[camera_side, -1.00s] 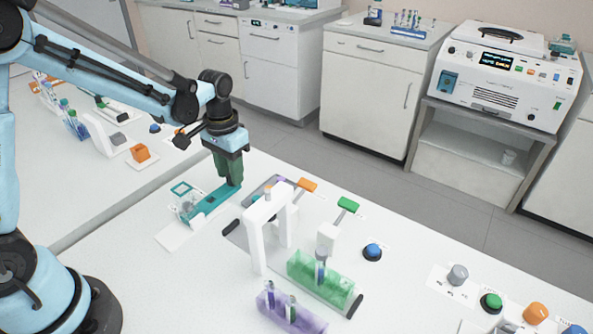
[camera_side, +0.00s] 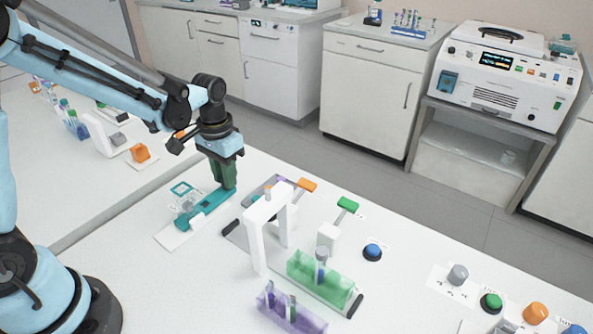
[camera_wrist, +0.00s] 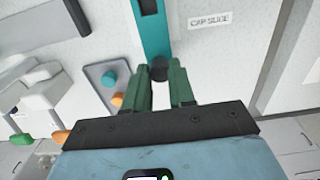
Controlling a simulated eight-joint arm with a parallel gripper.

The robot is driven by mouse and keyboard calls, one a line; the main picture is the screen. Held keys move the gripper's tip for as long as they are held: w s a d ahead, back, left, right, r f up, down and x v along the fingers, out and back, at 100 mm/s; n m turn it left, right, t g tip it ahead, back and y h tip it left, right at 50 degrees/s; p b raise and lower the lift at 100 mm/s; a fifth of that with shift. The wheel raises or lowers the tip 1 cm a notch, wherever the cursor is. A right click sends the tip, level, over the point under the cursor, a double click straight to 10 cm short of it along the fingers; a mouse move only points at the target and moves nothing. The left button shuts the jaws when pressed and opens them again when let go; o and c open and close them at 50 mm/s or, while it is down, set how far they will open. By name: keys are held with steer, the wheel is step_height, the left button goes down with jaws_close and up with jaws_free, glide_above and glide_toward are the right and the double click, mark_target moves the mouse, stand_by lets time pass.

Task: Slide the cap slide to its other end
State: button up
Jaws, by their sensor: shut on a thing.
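The cap slide is a long teal bar (camera_side: 211,206) lying on a pale plate (camera_side: 173,238) left of the white arch. My gripper (camera_side: 228,186) points down at the bar's far end. In the wrist view the bar (camera_wrist: 151,35) runs up from between the green fingers (camera_wrist: 166,72), which are shut on its dark round knob (camera_wrist: 158,70). A "CAP SLIDE" label (camera_wrist: 210,19) lies beside the bar. The fingers hide part of the knob.
A white arch (camera_side: 256,240) and a green tube rack (camera_side: 322,280) stand to the right, with a purple rack (camera_side: 289,312) in front. Orange (camera_side: 306,185) and green (camera_side: 347,204) handles and a blue button (camera_side: 372,251) are nearby. The table's back edge is close behind my gripper.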

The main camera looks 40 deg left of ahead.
steer(key=shift+s, duration=2)
steer(key=o, duration=0.6)
steer(key=shift+r, duration=0.15)
steer(key=shift+r, duration=2.4)
